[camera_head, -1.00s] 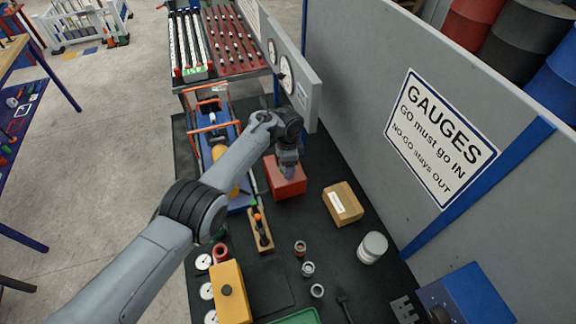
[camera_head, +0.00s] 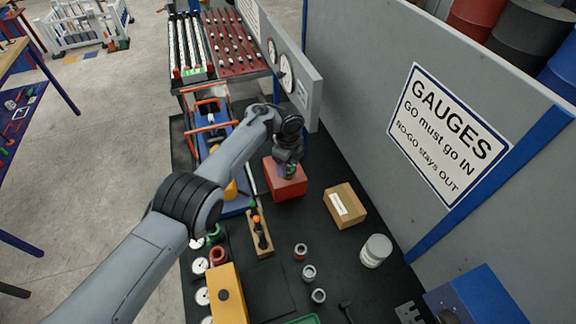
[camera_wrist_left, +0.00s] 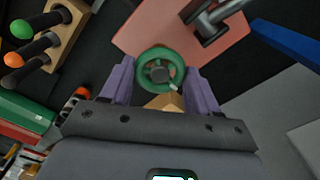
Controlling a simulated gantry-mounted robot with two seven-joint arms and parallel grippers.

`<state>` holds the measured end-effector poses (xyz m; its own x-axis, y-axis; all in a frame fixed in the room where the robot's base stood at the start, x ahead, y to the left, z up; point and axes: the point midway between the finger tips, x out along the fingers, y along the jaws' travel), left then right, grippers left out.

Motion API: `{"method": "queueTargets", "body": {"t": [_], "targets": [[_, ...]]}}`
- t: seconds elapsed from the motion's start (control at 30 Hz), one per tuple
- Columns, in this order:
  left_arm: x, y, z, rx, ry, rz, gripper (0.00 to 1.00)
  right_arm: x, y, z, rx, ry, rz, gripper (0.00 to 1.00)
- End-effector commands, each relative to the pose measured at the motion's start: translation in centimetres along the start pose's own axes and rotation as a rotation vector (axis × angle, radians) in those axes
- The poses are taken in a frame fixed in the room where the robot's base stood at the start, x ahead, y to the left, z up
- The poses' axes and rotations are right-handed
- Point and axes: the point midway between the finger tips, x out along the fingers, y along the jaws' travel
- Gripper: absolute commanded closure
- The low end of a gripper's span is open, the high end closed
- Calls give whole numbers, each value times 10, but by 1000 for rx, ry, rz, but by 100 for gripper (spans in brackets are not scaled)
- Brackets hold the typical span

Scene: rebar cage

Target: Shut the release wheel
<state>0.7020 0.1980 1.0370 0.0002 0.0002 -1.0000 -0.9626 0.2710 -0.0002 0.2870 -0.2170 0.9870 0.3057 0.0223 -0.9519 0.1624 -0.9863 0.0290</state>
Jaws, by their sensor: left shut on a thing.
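The release wheel is a small green handwheel (camera_wrist_left: 158,70) with a dark hub, in the left wrist view. It sits between the two purple fingers of my left gripper (camera_wrist_left: 157,82), which is shut on it. In the head view my left gripper (camera_head: 288,172) points down over a red box (camera_head: 283,186) and mostly hides the wheel. The box's pale red top also shows in the left wrist view (camera_wrist_left: 140,40), with a metal bar fitting (camera_wrist_left: 212,18) beside the wheel. My right gripper is not in view.
A cardboard box (camera_head: 346,205) and a white tub (camera_head: 376,250) stand right of the red box. A wooden block with coloured-tipped tools (camera_head: 260,242) and a yellow block (camera_head: 225,293) lie nearer. A grey panel with a gauge sign (camera_head: 447,135) bounds the right side.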

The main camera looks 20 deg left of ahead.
Motion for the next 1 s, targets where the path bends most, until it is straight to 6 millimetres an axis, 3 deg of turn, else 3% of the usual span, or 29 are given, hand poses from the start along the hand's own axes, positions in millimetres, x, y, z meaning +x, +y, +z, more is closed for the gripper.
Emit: {"method": "queueTargets", "body": {"t": [0.6, 0.63, 0.7, 0.77, 1.0], "targets": [[0, 0, 0, 45, 0, 0, 70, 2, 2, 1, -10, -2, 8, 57], [0, 0, 0, 45, 0, 0, 35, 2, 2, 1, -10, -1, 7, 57], [0, 0, 0, 44, 0, 0, 24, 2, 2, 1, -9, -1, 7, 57], [0, 0, 0, 43, 0, 0, 15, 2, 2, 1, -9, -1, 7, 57], [0, 0, 0, 42, 0, 0, 14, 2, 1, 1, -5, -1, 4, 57]]}}
